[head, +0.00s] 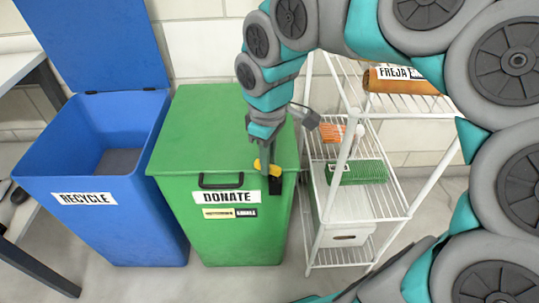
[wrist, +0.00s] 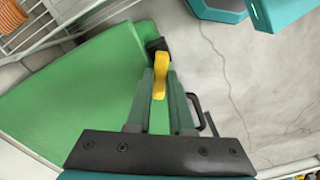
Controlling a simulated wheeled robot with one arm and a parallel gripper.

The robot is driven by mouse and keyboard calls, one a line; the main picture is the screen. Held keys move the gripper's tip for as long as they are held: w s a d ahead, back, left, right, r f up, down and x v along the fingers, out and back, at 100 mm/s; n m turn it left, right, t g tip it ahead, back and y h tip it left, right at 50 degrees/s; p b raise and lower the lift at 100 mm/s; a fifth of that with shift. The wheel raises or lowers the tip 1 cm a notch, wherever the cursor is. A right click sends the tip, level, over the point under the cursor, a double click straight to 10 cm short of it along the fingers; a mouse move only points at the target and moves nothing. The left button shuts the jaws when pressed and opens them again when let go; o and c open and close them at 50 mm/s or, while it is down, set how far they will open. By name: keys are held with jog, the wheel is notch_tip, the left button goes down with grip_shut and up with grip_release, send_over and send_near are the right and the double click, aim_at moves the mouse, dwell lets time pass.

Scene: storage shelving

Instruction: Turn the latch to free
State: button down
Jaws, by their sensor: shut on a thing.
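The latch is a small yellow lever (head: 258,166) on a dark mount at the front right edge of the green DONATE bin's lid (head: 205,120). The lid lies closed. My gripper (head: 268,165) reaches down from above to the latch. In the wrist view, the yellow lever (wrist: 160,72) stands between the fingertips of my gripper (wrist: 161,80), which are shut on it. The black mount (wrist: 157,46) shows just beyond the lever. My fingers hide part of the latch in the head view.
A black handle (head: 221,181) is on the bin's front. A blue RECYCLE bin (head: 90,205) with its lid up stands to the left. A white wire shelf (head: 340,203) stands close on the right, holding a green basket (head: 357,173) and a white box (head: 345,236).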

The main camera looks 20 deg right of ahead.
jog(key=n, duration=0.2)
jog(key=n+p, duration=0.1)
jog(key=n, duration=0.2)
jog(key=shift+s+a+n, duration=0.25)
jog(key=shift+s+n, duration=0.05)
jog(key=shift+s, duration=0.05)
dwell(0.5)
jog(key=c, duration=0.8)
grip_release()
jog(key=shift+r, duration=0.15)
notch_tip(320, 180, up, 8)
jog(key=shift+f, duration=0.25)
